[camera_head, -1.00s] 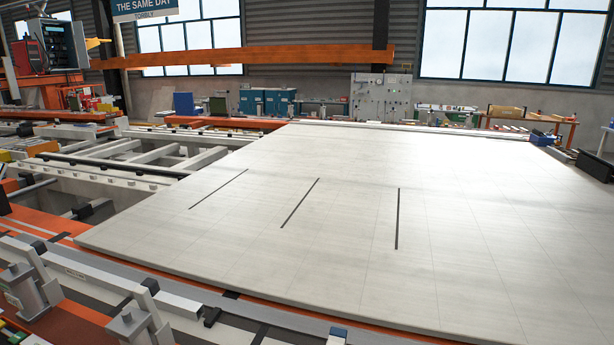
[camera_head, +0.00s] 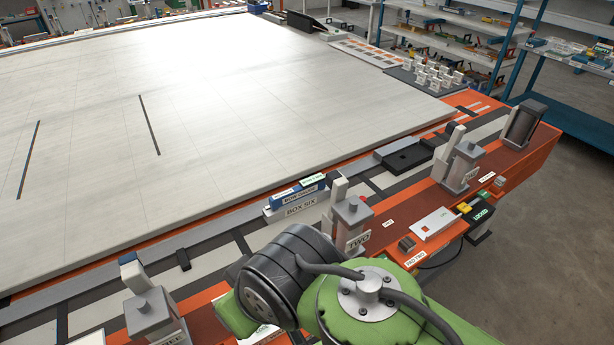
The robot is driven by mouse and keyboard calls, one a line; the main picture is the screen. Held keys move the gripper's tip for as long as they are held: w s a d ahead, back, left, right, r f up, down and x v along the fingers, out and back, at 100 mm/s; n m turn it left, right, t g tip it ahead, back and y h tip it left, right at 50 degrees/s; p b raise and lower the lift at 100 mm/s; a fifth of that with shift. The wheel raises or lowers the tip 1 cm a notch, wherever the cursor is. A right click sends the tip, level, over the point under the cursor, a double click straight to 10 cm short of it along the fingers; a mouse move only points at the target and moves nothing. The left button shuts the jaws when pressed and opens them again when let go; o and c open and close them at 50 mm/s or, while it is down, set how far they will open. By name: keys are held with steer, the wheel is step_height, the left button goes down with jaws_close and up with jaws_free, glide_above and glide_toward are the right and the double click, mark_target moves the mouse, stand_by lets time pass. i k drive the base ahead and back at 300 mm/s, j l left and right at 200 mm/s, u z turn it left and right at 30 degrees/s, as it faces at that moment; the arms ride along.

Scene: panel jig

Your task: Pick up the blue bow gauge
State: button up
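A blue block-shaped piece (camera_head: 298,191), which looks like the bow gauge, lies on a grey holder marked BOX SIX (camera_head: 292,211). It sits at the near edge of the large pale panel (camera_head: 200,110), around the middle of the head view. Its small labels are hard to read; one seems to say bow gauge. My green and dark grey arm fills the bottom middle, just in front of the holder. My gripper is out of the picture, so its fingers cannot be seen.
Clamp posts (camera_head: 352,222) line the orange rail, with another clamp (camera_head: 464,168) to the right. A black plate (camera_head: 406,156) lies by the panel edge. Shelving (camera_head: 450,45) stands behind; the floor at right is open.

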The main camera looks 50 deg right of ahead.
mark_target(310, 185)
steer(key=k+l+z, duration=0.1)
steer(key=z, duration=0.25)
steer(key=l+z, duration=0.2)
steer(key=z, duration=0.2)
steer(key=l+z, duration=0.2)
steer(key=z, duration=0.15)
steer(key=k, duration=0.05)
